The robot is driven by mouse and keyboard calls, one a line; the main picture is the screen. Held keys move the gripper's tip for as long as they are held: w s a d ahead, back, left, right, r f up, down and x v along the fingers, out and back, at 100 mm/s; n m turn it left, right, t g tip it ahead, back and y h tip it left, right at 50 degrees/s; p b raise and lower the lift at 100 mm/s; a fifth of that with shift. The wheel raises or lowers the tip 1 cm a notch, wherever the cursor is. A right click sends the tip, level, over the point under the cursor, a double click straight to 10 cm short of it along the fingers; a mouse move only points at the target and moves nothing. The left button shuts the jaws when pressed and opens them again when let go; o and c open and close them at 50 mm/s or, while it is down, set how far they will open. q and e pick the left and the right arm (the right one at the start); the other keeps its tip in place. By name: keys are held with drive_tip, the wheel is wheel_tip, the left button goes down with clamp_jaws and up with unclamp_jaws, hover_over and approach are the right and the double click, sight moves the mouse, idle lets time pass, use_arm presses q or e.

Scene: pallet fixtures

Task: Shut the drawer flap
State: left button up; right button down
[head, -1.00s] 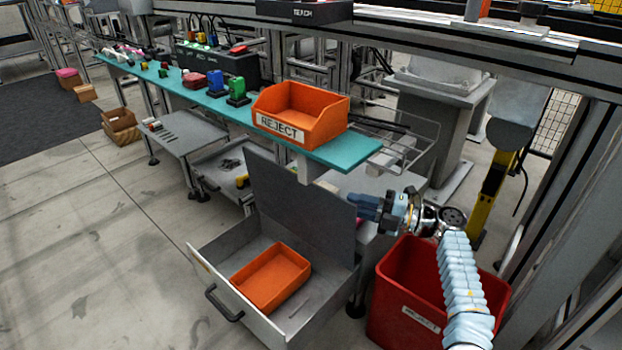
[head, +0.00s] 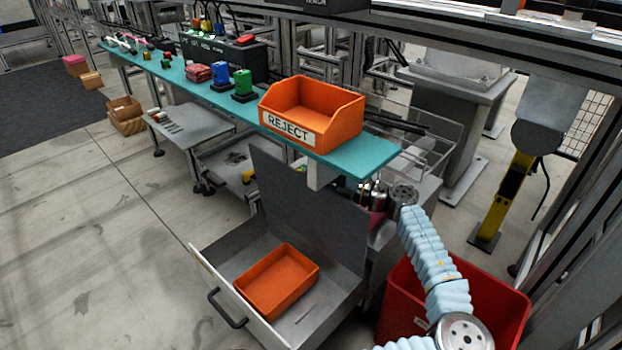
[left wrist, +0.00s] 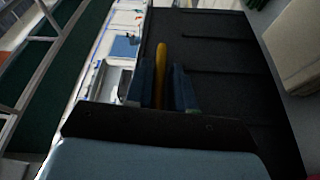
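The drawer (head: 215,268) is pulled out at the lower middle of the head view, with a black handle (head: 226,312) on its front. Its grey flap (head: 305,212) stands raised at the back, leaning slightly. My left gripper (head: 372,196) is just right of the flap's upper right edge, beneath the shelf; its fingertips are hard to make out there. In the left wrist view its two blue fingers (left wrist: 160,88) stand apart, with a yellow rod-like thing (left wrist: 161,65) showing between them; I see no clear grip on it. My right gripper is not in view.
An orange tray (head: 277,281) lies in the drawer. A teal shelf (head: 365,157) with an orange REJECT bin (head: 312,112) overhangs the flap. A red bin (head: 500,300) stands right of the drawer, under my arm.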

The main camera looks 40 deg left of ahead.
use_arm(q)
drive_tip(key=shift+s+a, duration=0.2)
drive_tip(key=shift+a, duration=0.45)
clamp_jaws()
